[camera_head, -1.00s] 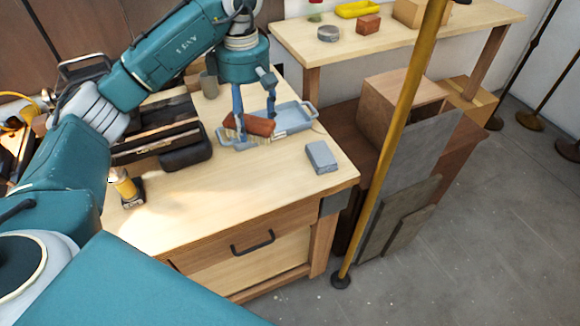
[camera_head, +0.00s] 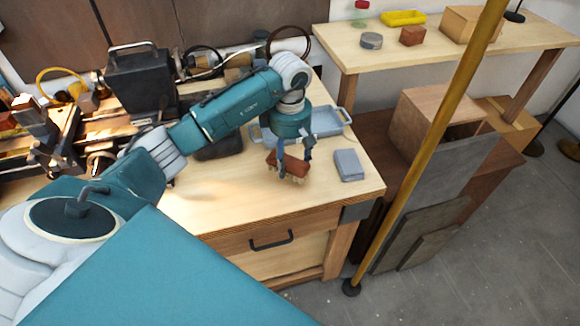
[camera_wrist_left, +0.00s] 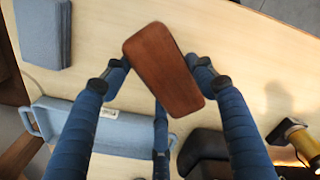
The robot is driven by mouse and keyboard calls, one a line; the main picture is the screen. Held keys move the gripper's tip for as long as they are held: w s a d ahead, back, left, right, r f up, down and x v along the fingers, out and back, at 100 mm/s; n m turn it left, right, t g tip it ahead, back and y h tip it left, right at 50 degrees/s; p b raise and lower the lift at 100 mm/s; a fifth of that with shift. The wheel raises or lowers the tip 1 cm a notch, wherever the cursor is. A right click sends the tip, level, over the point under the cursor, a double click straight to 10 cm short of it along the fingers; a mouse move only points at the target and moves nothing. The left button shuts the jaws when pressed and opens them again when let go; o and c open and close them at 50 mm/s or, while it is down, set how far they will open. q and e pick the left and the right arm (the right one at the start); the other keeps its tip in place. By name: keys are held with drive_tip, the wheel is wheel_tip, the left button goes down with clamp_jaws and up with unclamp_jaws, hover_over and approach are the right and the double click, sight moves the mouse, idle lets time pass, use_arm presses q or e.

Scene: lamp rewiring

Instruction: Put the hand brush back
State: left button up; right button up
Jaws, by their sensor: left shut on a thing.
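The hand brush (camera_head: 288,165) has a reddish-brown wooden back and pale bristles pointing down. My left gripper (camera_head: 293,160) is shut on it, over the workbench top in front of the blue-grey tray (camera_head: 326,122). In the left wrist view the brush's brown back (camera_wrist_left: 164,70) sits between the blue fingers of the gripper (camera_wrist_left: 162,78). The bristles are hidden there. Whether the bristles touch the bench I cannot tell. The tray also shows in the left wrist view (camera_wrist_left: 125,134), apart from the brush. My right gripper is not in view.
A grey-blue block (camera_head: 348,165) lies right of the brush on the workbench (camera_head: 240,205). A dark box-like thing (camera_head: 218,146) is left of the tray. A yellow pole (camera_head: 430,140) stands right of the bench. The bench's front area is clear.

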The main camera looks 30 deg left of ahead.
sight(290, 170)
use_arm(q)
wheel_tip(290, 170, down, 4)
drive_tip(key=shift+f+p, duration=0.1)
drive_tip(key=shift+p, duration=0.5)
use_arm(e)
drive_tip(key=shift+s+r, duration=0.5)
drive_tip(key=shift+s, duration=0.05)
use_arm(q)
drive_tip(key=shift+f, duration=0.2)
drive_tip(key=o, duration=1.1)
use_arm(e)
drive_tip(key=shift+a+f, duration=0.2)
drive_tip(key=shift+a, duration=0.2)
